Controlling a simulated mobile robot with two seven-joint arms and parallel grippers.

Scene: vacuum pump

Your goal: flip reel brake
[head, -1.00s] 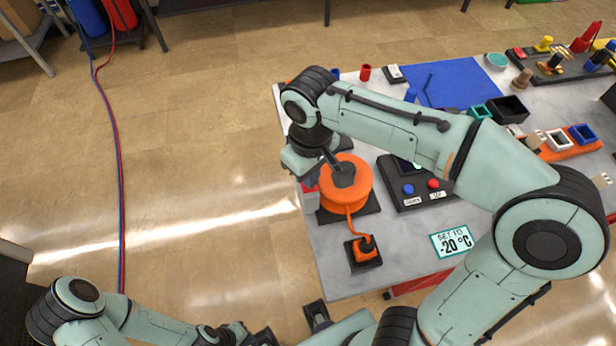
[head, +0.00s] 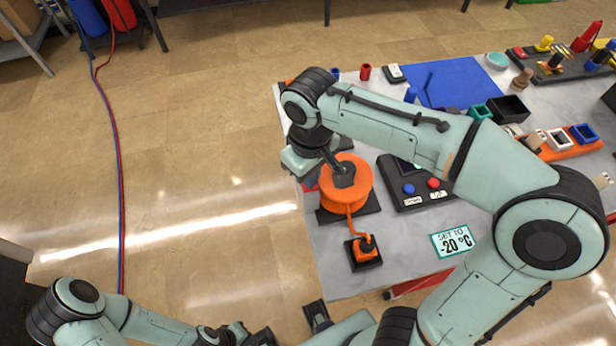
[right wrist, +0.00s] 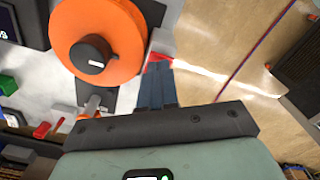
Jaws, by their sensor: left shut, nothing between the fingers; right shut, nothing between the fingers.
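The orange reel (head: 345,184) with its black hub (right wrist: 91,53) stands on a dark base plate at the table's near left corner. A small red piece (right wrist: 157,59) sits beside the reel against a grey block (right wrist: 162,41), probably the brake. My right gripper (right wrist: 157,70) is shut and empty. Its fingertips are beside the reel, close to the red piece; whether they touch it is unclear. In the head view the right hand (head: 300,160) hangs left of the reel and hides most of its fingers. My left arm runs along the bottom edge; its fingers are hard to make out.
An orange cord joins the reel to an orange connector block (head: 363,252). A dark control box (head: 410,200) with blue and red buttons stands right of the reel. A "SET TO -20 °C" sign (head: 452,241) lies in front. Open floor (head: 210,150) lies left of the table.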

